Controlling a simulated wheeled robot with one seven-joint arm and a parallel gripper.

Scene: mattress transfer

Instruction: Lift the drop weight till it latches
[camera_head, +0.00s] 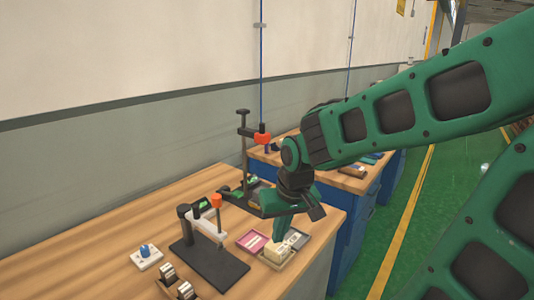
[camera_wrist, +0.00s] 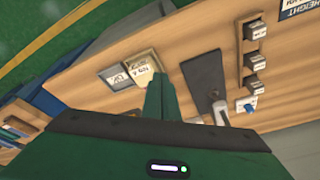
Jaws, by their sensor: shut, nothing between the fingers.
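A tall dark stand (camera_head: 244,150) rises at the back of the bench, with a red-orange piece (camera_head: 262,138) near its top. This may be the drop weight, but I cannot tell for sure. Nearer, a black base plate (camera_head: 222,268) carries a short post, a white arm (camera_head: 207,228) and an orange piece (camera_head: 216,200). The plate also shows in the wrist view (camera_wrist: 205,85). My gripper (camera_head: 281,234) is shut and empty, pointing down over the small trays, in front of the tall stand. In the wrist view, its green fingers (camera_wrist: 158,82) are together.
A pink tray (camera_head: 252,242), a tan tray with pale labelled blocks (camera_head: 277,252) and a grey tray (camera_head: 297,239) lie by the gripper. A blue knob on a white plate (camera_head: 145,251) and labelled dark blocks (camera_head: 167,272) are left. Bare wood (camera_head: 100,240) lies at far left.

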